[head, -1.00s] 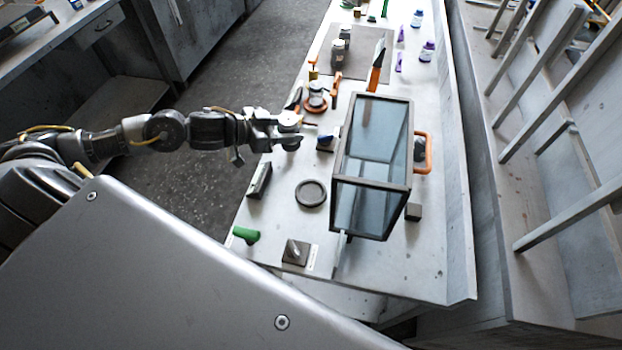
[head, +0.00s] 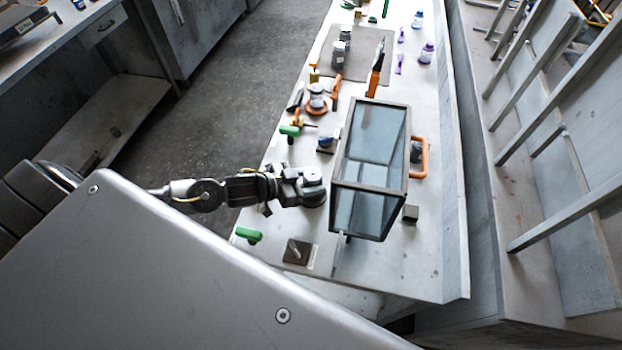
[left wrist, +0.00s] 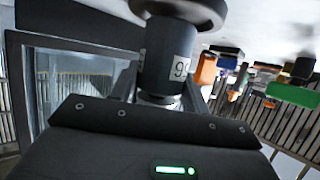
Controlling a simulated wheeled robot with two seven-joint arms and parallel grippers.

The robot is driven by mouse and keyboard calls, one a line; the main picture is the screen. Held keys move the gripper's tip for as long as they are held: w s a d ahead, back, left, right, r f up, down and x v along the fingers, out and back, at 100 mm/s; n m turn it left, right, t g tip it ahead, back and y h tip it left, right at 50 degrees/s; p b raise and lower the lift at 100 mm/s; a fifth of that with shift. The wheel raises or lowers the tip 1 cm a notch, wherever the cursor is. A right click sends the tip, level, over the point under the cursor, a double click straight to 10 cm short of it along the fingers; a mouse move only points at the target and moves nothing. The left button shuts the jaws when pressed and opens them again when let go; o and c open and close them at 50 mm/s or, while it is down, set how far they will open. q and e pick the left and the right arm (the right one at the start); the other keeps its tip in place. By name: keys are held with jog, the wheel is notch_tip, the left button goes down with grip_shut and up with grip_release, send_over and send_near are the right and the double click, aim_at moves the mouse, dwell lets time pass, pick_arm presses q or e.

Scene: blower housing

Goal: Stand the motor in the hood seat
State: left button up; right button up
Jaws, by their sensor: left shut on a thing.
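My left gripper (head: 299,187) is shut on the motor (head: 313,180), whose light round top shows in the head view. In the left wrist view the motor (left wrist: 166,55) is a dark cylinder with a white numbered label, between the fingers. A dark round ring (head: 315,203), which looks like the seat, lies on the bench below it, mostly covered by gripper and motor. In the left wrist view a dark disc (left wrist: 200,12) shows at the motor's far end. I cannot tell whether motor and ring touch. My right gripper is out of view.
A framed glass box (head: 370,160) stands close to the right of the motor. A green-handled tool (head: 248,235) and a dark square block (head: 297,251) lie nearer.

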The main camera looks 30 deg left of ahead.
pick_arm(q)
jog(key=shift+f, duration=0.2)
jog(key=shift+f, duration=0.1)
jog(key=o, duration=1.2)
jog(key=shift+f, duration=0.1)
jog(key=shift+s+a+r, duration=0.1)
jog(key=shift+r, duration=0.1)
jog(key=b+v, duration=0.1)
jog(key=v, duration=0.5)
jog(key=shift+s+a+b, duration=0.15)
jog(key=shift+b, duration=0.15)
jog(key=shift+s+a+r, duration=0.2)
jog(key=shift+s, duration=0.1)
